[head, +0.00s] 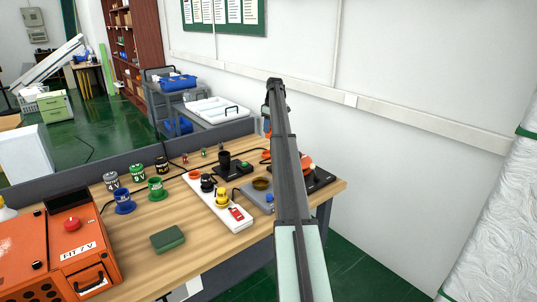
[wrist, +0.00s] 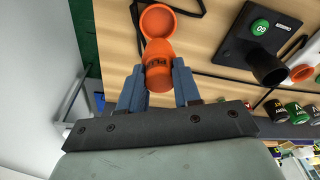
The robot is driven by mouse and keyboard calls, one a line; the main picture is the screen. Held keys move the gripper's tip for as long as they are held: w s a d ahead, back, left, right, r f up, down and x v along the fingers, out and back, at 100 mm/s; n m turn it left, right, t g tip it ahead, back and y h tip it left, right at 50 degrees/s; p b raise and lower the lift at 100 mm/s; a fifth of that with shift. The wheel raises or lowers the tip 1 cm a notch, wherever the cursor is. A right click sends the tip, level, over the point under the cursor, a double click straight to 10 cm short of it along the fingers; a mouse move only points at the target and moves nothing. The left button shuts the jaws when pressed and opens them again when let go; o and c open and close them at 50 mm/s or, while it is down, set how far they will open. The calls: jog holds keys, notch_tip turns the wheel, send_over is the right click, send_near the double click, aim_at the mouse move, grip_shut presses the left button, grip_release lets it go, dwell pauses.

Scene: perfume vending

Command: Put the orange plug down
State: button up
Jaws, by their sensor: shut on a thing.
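My gripper (wrist: 158,80) has two blue fingers, one on each side of the orange plug (wrist: 159,62), and is shut on it. The plug is a short orange body with dark lettering. In the wrist view, an orange round cup-like part (wrist: 158,20) lies just beyond the plug, overlapping it in the picture; I cannot tell whether they touch. In the head view my arm hides most of the gripper. A small orange patch (head: 267,126) shows beside the arm, above the table's back edge.
The wooden table (head: 150,215) holds a black charger box (wrist: 255,45) with a green button, a white strip (head: 212,200), several labelled cans (head: 133,172), a green block (head: 167,239) and an orange machine (head: 60,255). A dark plate (head: 318,181) lies at the right edge. Bare wood shows at the front.

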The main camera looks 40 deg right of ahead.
notch_tip(320, 180, down, 10)
jog(key=shift+r, duration=0.1)
dwell(0.4)
jog(key=o, duration=1.1)
jog(key=shift+c, duration=0.2)
jog(key=r, duration=0.4)
jog(key=s+r, duration=0.1)
jog(key=r, duration=0.7)
jog(key=shift+s+d, duration=0.3)
jog(key=shift+s, duration=0.05)
